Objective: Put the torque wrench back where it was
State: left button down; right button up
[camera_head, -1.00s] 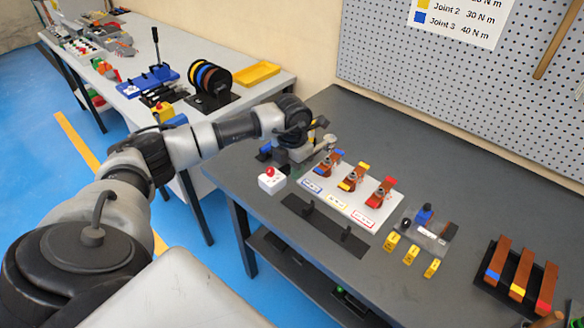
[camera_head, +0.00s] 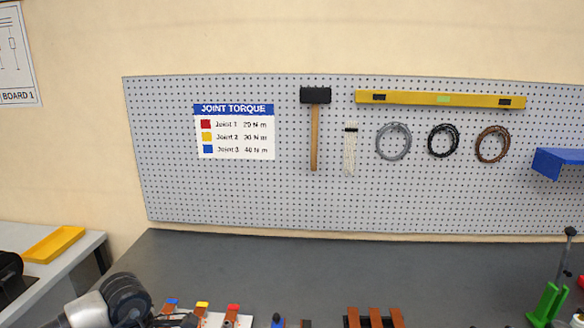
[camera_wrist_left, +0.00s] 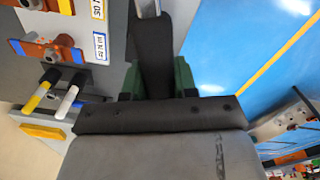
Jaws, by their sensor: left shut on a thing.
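In the left wrist view my left gripper (camera_wrist_left: 156,80) is shut, with green fingers on either side of a dark handle. The handle (camera_wrist_left: 152,50) runs up to a silvery shaft at the top edge and looks like the torque wrench; its far end is out of frame. Left of it is the white plate with brown joints, one with a blue-framed label (camera_wrist_left: 100,46). In the head view the joints' blue, yellow and red ends (camera_head: 202,306) show at the bottom edge, right of my left arm; the gripper and wrench are not clearly visible there. My right gripper is out of view.
A pegboard (camera_head: 300,200) with the joint torque chart (camera_head: 234,131) and hung tools stands behind the grey bench (camera_head: 300,262). Brown bars (camera_head: 375,317) sit at the bottom edge, and a green-based lever tool (camera_head: 547,303) stands at right. Blue floor (camera_wrist_left: 235,40) lies beyond the bench edge.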

pick_arm(q)
jog(key=s+d+r+m, duration=0.2)
jog(key=s+d+m, duration=0.7)
jog(key=m, duration=1.2)
jog(key=shift+s+r, duration=0.4)
jog(key=shift+s, duration=0.45)
jog(key=shift+d, duration=0.1)
